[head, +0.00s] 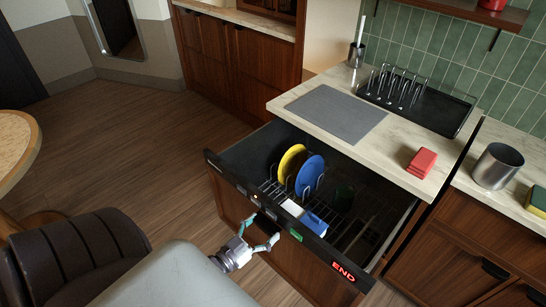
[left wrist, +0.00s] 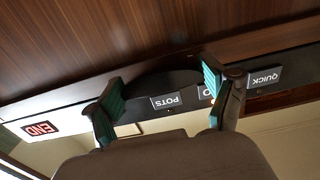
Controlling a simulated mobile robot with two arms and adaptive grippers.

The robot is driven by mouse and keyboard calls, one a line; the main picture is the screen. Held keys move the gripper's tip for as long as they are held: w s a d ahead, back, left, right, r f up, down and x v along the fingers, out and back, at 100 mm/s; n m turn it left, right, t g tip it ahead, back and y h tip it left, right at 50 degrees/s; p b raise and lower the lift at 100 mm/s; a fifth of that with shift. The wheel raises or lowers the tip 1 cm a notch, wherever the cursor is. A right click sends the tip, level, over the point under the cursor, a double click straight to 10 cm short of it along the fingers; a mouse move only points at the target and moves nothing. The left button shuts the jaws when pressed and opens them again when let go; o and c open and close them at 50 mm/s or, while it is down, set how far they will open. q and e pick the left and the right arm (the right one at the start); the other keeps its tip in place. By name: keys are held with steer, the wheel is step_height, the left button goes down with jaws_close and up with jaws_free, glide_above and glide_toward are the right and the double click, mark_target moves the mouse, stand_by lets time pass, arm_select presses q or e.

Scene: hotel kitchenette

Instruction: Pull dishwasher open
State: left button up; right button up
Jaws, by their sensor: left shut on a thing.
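The dishwasher (head: 233,183) is a drawer under the counter, with a wooden front and a dark top panel. It stands pulled well out, its rack (head: 272,188) exposed. My left gripper (head: 262,240) is at the front panel, shut on the dark handle (head: 266,221). In the left wrist view the gripper (left wrist: 165,98) has its two teal-padded fingers at either end of the dark curved handle (left wrist: 160,85). Labelled buttons (left wrist: 165,101) and a red END display (left wrist: 40,128) show beside it; the display also shows in the head view (head: 343,271). My right gripper is out of view.
The rack holds a yellow plate (head: 292,161) and a blue plate (head: 310,173). On the counter are a grey mat (head: 335,113), black drying tray (head: 440,108), red stack (head: 421,163) and metal cup (head: 497,167). A dark chair (head: 80,255) stands left of my arm; floor (head: 130,150) beyond is clear.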

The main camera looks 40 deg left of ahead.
arm_select(q)
steer(key=s+p, duration=0.1)
steer(key=s, duration=0.9)
steer(key=shift+s+a+p, duration=0.4)
steer(key=o, duration=1.5)
steer(key=shift+c, duration=0.2)
steer(key=s+a, duration=0.1)
steer(key=s, duration=1.1)
steer(key=shift+f, duration=0.1)
